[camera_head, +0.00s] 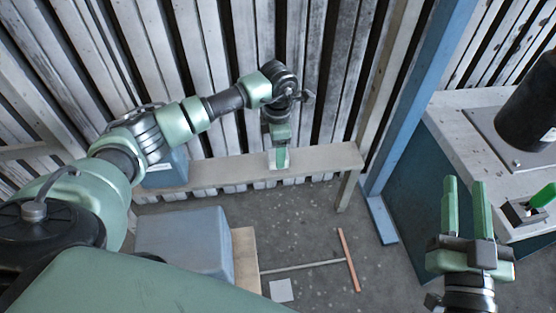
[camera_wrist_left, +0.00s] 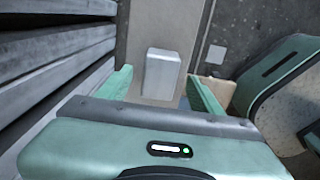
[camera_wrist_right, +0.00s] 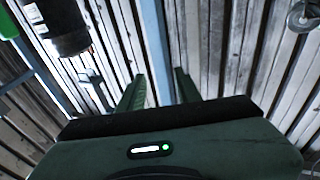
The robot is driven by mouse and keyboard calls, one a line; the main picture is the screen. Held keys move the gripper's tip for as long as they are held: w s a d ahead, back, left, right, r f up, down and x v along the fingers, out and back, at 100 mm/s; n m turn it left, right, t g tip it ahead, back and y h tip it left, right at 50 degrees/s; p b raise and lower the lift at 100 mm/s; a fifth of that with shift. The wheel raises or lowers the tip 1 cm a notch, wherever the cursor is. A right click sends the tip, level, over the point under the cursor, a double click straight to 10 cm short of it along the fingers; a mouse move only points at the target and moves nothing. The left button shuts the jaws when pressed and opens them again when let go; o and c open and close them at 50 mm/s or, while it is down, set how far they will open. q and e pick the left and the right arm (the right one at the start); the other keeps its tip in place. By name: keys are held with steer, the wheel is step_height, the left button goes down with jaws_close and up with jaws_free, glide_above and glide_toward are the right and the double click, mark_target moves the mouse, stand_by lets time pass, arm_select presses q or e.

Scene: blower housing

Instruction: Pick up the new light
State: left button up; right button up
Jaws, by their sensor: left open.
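A small pale grey block (camera_wrist_left: 162,72), likely the new light, stands on a narrow beige bench (camera_wrist_left: 170,20) in the left wrist view. My left gripper (camera_wrist_left: 162,88) is open, with one finger to each side of the block's near end in that view. I cannot tell whether the fingers touch it. In the head view my left gripper (camera_head: 281,158) points down at the bench (camera_head: 220,172) and mostly hides the block. My right gripper (camera_head: 465,182) is open and empty at the lower right, its fingers apart; they also show in the right wrist view (camera_wrist_right: 159,76).
A slatted wall (camera_head: 220,60) stands close behind the bench. A blue post (camera_head: 415,90) is right of the bench. A grey bench top (camera_head: 460,130) with a black cylinder (camera_head: 528,105) and a green-handled switch (camera_head: 541,198) is at right.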

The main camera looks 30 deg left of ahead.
arm_select(q)
steer(key=shift+f+b, duration=0.3)
steer(key=shift+f, duration=0.95)
steer(key=c, duration=1.4)
jaws_close()
arm_select(e)
steer(key=r+t, duration=0.1)
steer(key=r, duration=0.1)
steer(key=s+r+t+y, duration=0.1)
steer(key=shift+a+r, duration=0.1)
steer(key=shift+r, duration=0.3)
arm_select(q)
steer(key=shift+r, duration=0.15)
